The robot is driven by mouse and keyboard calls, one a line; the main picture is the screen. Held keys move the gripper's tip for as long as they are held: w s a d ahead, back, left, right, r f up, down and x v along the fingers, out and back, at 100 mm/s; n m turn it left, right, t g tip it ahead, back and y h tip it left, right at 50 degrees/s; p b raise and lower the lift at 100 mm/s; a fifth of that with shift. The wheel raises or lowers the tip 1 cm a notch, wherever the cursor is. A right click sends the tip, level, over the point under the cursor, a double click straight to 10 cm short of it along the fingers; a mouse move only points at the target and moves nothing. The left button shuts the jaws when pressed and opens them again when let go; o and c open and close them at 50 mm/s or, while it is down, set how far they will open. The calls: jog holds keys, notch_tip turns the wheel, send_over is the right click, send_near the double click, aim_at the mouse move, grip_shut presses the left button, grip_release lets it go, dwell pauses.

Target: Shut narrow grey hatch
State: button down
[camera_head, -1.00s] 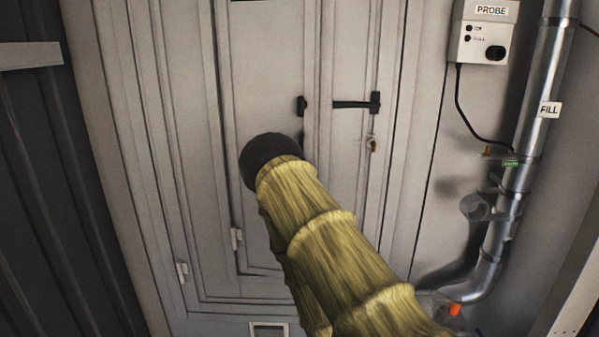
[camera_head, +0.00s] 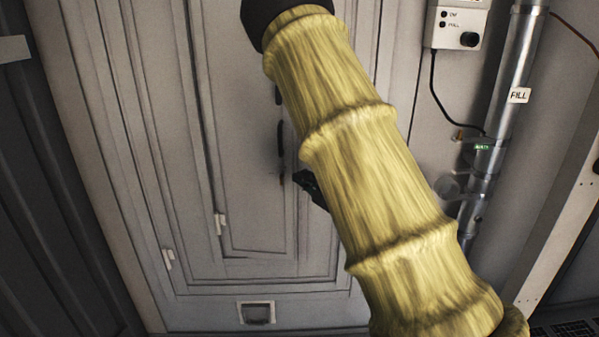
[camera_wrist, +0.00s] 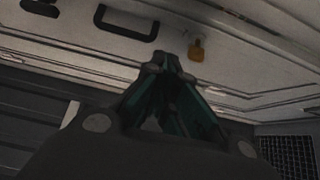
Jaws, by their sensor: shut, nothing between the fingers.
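The narrow grey hatch (camera_head: 243,145) is a tall panel in the grey wall, with pale hinges (camera_head: 220,222) low on its left side. It looks close to flush with its frame, but my arm covers its right side, so I cannot tell whether a gap remains. A dark upright handle (camera_head: 281,150) shows beside my arm. My gripper (camera_head: 308,184) is mostly hidden behind my arm, low by the hatch's right side. In the wrist view my gripper (camera_wrist: 172,60) is shut and empty, below a black handle (camera_wrist: 125,25) and a brass padlock (camera_wrist: 196,50). Contact is unclear.
A grey probe box (camera_head: 457,24) with a hanging cable and a metal fill pipe (camera_head: 508,85) stand on the right. A small framed vent (camera_head: 257,313) is low on the wall. Dark ribbed wall (camera_head: 45,200) runs along the left. A dark grille (camera_wrist: 288,152) shows in the wrist view.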

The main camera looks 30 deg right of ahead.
jog(key=w+p, duration=0.1)
jog(key=w, duration=0.2)
jog(key=w+p, duration=0.1)
jog(key=w, duration=0.3)
jog(key=w+d+p, duration=0.1)
jog(key=w+p, duration=0.1)
jog(key=w, duration=0.1)
jog(key=shift+w, duration=0.4)
jog(key=shift+w+d, duration=0.4)
jog(key=shift+w, duration=0.05)
jog(key=shift+f, duration=0.1)
